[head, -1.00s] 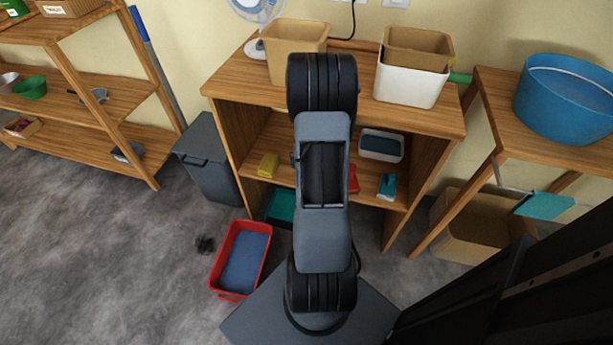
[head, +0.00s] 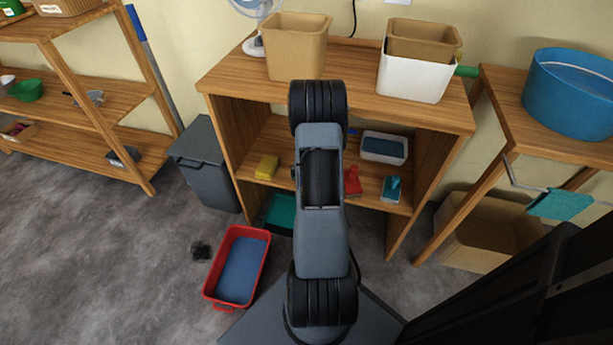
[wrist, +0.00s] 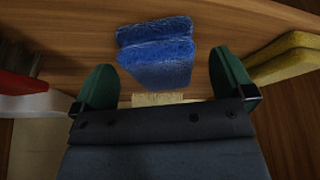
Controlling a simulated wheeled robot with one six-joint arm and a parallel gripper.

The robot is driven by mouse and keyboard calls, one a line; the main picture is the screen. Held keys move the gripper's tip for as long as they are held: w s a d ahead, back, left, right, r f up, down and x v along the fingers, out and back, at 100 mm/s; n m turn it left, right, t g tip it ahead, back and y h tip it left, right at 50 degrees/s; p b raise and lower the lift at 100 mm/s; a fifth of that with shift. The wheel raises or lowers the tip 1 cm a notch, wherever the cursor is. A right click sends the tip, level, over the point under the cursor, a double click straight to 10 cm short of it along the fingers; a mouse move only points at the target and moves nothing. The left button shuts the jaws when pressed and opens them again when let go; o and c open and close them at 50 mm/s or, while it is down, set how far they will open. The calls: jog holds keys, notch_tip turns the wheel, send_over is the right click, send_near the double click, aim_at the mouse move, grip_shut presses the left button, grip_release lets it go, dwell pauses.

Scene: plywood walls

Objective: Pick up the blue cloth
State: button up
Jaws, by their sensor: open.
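A folded blue cloth (wrist: 157,55) lies on the wooden shelf board in the wrist view. My gripper (wrist: 165,75) is open, its two green fingers spread with one on each side of the cloth's near part. The fingers do not visibly touch it, and how high they are above the board I cannot tell. In the head view my arm hides the gripper and most or all of the cloth, inside the low shelf unit (head: 222,148).
A yellow sponge (head: 267,167) and a red brush (head: 352,181) lie on the same shelf, flanking the cloth. A white tub (head: 385,148) and a teal-and-white brush (head: 392,188) are further right. The unit's top board overhangs the shelf. A red tray (head: 263,262) stands on the floor.

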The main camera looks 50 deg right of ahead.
jog(key=shift+x, duration=0.85)
jog(key=shift+r, duration=0.1)
jog(key=c, duration=1.1)
jog(key=shift+r+p, duration=0.45)
jog(key=shift+r, duration=0.1)
notch_tip(320, 180, up, 2)
jog(key=shift+r+p, duration=0.2)
jog(key=shift+p, duration=0.8)
jog(key=s+a+r, duration=0.2)
jog(key=s+r, duration=0.1)
jog(key=s, duration=0.1)
jog(key=s+a+r+b, duration=0.1)
jog(key=s+a+r, duration=0.1)
jog(key=s+r, duration=0.1)
jog(key=s+a+r+b, duration=0.1)
jog(key=s+a+r, duration=0.1)
jog(key=s, duration=0.3)
jog(key=shift+v, duration=0.8)
jog(key=shift+d, duration=0.1)
